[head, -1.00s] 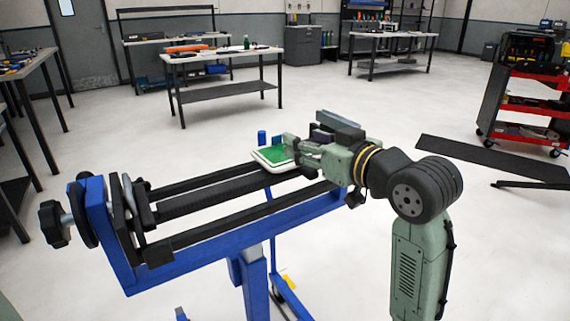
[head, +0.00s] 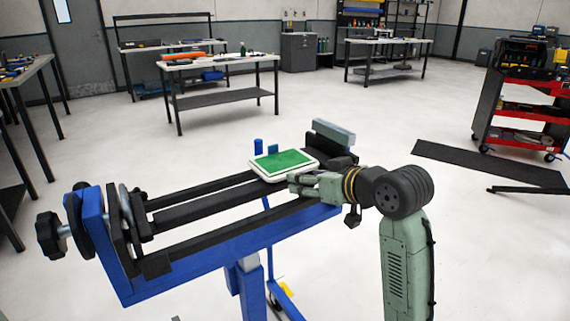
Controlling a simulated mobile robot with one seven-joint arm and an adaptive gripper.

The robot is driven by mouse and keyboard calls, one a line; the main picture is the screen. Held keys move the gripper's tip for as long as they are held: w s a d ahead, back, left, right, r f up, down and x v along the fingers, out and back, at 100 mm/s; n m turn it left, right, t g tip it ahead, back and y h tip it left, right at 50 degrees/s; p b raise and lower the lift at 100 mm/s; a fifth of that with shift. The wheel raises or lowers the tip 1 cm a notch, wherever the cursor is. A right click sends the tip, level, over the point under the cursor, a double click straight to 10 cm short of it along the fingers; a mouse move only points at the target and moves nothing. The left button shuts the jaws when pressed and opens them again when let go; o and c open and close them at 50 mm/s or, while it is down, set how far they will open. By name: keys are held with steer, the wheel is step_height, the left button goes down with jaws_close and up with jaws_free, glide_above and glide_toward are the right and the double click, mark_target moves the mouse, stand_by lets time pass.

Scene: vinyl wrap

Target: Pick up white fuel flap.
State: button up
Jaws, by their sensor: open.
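The white fuel flap (head: 257,170) is a rounded white panel with a green upper face. It lies flat on the dark padded bars of the blue stand (head: 215,250), at the stand's right end. My gripper (head: 292,183) is open at the flap's near right edge, with its fingers pointing left. The fingers look close to the flap's rim, but I cannot tell whether they touch it or whether the rim is between them. No wrist view is given.
A grey block (head: 334,132) and dark clamp parts rise just behind the flap's right side. Blue pegs (head: 258,145) stand behind it. A black clamp knob (head: 52,236) is at the stand's left end. Workbenches and a red tool cart (head: 520,110) are farther back.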

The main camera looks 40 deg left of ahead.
steer(key=shift+w+a+f, duration=0.2)
steer(key=shift+w+a, duration=0.05)
steer(key=shift+a, duration=0.25)
steer(key=shift+c, duration=0.5)
jaws_close()
